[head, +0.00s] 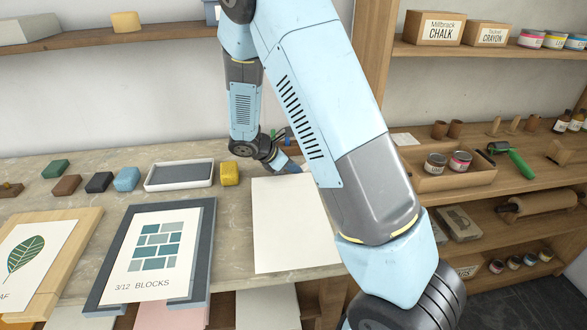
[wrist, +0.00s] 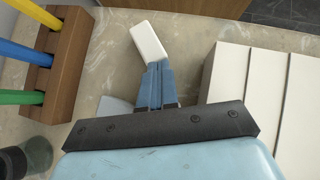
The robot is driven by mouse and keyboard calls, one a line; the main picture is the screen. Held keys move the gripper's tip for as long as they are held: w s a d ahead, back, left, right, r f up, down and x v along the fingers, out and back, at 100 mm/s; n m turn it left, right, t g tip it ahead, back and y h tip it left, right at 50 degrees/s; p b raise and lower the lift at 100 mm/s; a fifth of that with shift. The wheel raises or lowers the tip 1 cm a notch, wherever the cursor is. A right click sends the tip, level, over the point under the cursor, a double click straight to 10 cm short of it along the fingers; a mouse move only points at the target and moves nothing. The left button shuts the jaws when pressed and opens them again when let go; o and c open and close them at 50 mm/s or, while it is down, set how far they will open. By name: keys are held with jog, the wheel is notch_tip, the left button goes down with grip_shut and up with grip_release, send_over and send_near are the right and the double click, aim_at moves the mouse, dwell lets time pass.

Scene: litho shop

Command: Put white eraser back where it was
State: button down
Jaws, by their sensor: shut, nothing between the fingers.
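A small white block, the white eraser (wrist: 149,41), lies on the stone-coloured worktop in the wrist view, tilted slightly off upright in the picture. My gripper (wrist: 158,70) has its blue fingers together, with the tips at the near end of the eraser. The eraser is beyond the tips, not between them; I cannot tell whether they touch it. In the head view my gripper (head: 291,165) is low over the worktop behind the white paper, partly hidden by my arm. I cannot make out the eraser there.
A brown wooden holder (wrist: 62,60) with blue, yellow and green sticks stands left in the wrist view. In the head view, a grey-padded white tray (head: 180,187), a yellow block (head: 229,173) and several coloured blocks are left of my gripper.

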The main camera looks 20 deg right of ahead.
jog(key=shift+a+r, duration=0.3)
jog(key=v, duration=0.9)
